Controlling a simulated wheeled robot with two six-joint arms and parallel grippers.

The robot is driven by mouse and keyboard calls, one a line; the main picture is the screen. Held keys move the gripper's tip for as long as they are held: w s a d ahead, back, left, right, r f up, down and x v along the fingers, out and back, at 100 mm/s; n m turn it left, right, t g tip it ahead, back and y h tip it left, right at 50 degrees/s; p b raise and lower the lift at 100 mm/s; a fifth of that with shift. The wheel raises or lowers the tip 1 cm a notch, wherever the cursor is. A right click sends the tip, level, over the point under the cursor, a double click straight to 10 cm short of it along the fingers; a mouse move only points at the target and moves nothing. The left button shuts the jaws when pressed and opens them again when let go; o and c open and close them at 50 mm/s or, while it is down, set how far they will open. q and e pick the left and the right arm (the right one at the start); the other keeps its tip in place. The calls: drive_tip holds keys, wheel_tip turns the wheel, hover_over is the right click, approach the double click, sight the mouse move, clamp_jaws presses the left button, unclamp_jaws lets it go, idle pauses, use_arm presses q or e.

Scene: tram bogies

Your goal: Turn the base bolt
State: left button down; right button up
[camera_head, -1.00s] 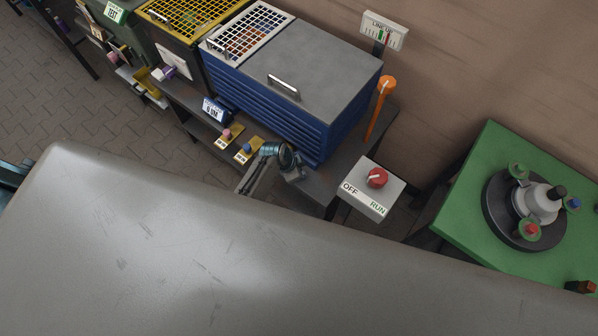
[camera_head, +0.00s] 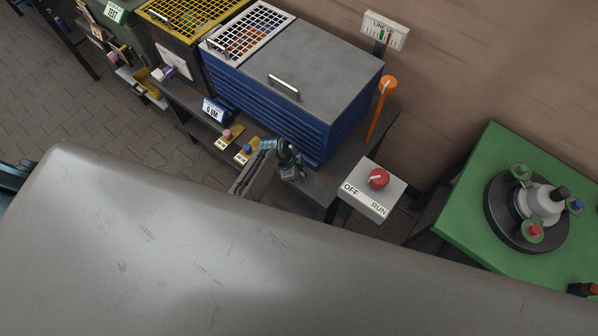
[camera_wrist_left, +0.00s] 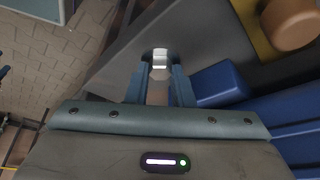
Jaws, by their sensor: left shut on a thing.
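My left gripper (camera_head: 292,174) is low beside the blue drawer cabinet in the head view, small and partly hidden by my own wrist. In the left wrist view its two blue-grey fingers (camera_wrist_left: 160,78) are closed on a bright metal piece, which I take as the base bolt (camera_wrist_left: 160,58). The bolt's shiny end shows at the fingertips, over a dark grey surface. The head view does not show the bolt. My right gripper is in neither view.
The blue cabinet (camera_head: 320,128) stands close to the gripper. An OFF/RUN box (camera_head: 362,202) with a red knob is to the right, below an orange lever (camera_head: 381,108). A green table (camera_head: 470,210) with a round fixture is further right. A grey body fills the foreground.

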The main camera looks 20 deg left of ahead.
use_arm(q)
drive_tip(key=c, duration=1.3)
unclamp_jaws()
drive_tip(key=shift+o, duration=0.2)
drive_tip(key=b+v, duration=0.1)
drive_tip(key=v, duration=0.9)
drive_tip(key=shift+r, duration=0.4)
drive_tip(key=shift+a, duration=0.1)
